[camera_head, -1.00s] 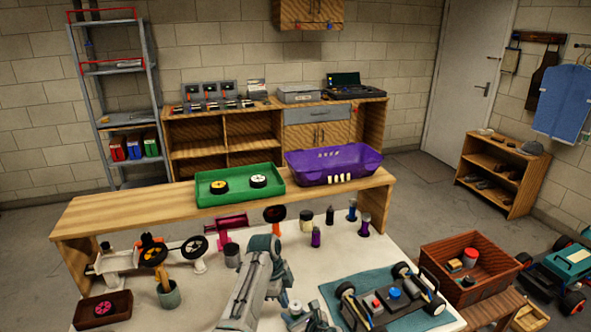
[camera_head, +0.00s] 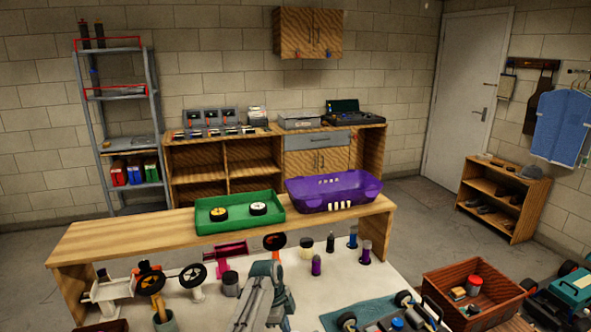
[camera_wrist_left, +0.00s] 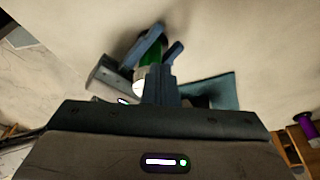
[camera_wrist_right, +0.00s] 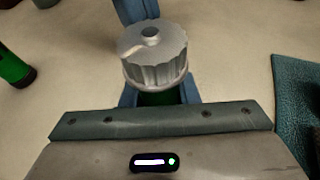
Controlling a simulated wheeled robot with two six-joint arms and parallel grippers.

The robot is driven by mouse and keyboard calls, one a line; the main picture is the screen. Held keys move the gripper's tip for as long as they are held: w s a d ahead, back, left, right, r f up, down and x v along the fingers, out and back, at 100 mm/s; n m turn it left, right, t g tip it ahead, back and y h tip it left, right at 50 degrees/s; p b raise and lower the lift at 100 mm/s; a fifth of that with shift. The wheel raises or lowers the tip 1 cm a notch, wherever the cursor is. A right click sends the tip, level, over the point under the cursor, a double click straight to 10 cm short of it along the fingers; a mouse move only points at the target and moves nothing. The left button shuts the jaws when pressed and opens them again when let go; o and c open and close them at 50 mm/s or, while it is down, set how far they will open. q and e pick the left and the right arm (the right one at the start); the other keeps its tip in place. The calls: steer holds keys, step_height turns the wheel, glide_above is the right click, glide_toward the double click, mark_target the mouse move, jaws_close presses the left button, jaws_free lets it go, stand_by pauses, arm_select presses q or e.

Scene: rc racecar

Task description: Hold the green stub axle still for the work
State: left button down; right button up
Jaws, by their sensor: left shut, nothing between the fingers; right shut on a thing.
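The green stub axle (camera_wrist_right: 158,99) is between my right gripper's (camera_wrist_right: 159,96) blue fingers, which are shut on it. A silver ribbed cap (camera_wrist_right: 154,52) sits on its near end and hides most of it in the right wrist view. In the left wrist view the green axle (camera_wrist_left: 150,77) shows just behind my left gripper (camera_wrist_left: 163,72), whose blue fingers are shut and empty. I cannot tell whether those fingers touch it. A blue finger-like part also shows beyond the cap in the right wrist view.
Another green cylinder (camera_wrist_right: 14,68) with a dark end lies left in the right wrist view. A teal mat (camera_wrist_right: 300,110) is at right. On the raised shelf stand a green tray (camera_head: 240,225) with wheels and a purple basket (camera_head: 335,205). A wooden crate (camera_head: 440,310) stands at right.

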steer(key=shift+a, duration=0.1)
arm_select(q)
step_height(320, 180, up, 6)
steer(key=shift+w+a, duration=0.2)
steer(key=shift+a, duration=0.1)
stand_by(0.4)
step_height(320, 180, down, 6)
steer(key=s, duration=0.3)
steer(key=shift+a, duration=0.2)
stand_by(0.5)
